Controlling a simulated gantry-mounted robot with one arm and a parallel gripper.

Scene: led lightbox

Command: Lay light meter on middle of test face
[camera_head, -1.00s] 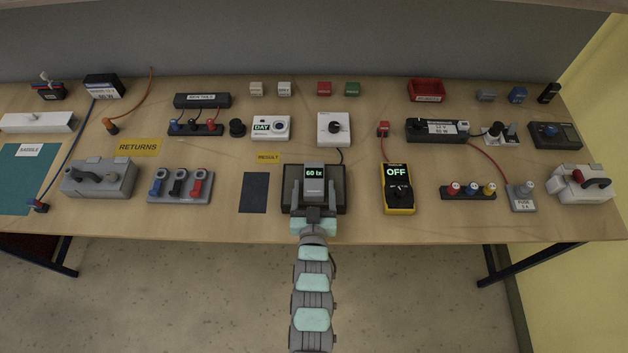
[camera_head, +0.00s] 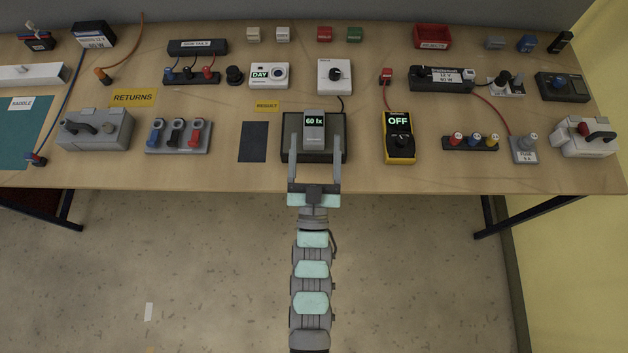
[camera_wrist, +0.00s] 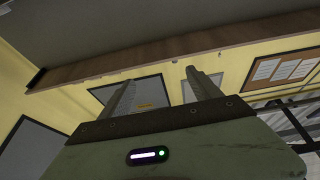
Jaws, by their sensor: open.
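The light meter (camera_head: 314,128) is a grey slab with a lit display reading "60 lx". In the head view it lies on the dark square panel of the lightbox (camera_head: 291,122), near the middle of its width. My gripper (camera_head: 314,148) is open, its fingers spread on either side of the meter's lower part with a visible gap to each side. The palm is nearer the table's front edge. The wrist view shows the two open fingers (camera_wrist: 160,88) with nothing between them; the meter is not seen there.
A dark flat card (camera_head: 254,142) lies left of the panel below the RESULT label (camera_head: 267,106). A yellow meter reading OFF (camera_head: 399,146) stands to the right. A white dial box (camera_head: 335,76) is behind the panel.

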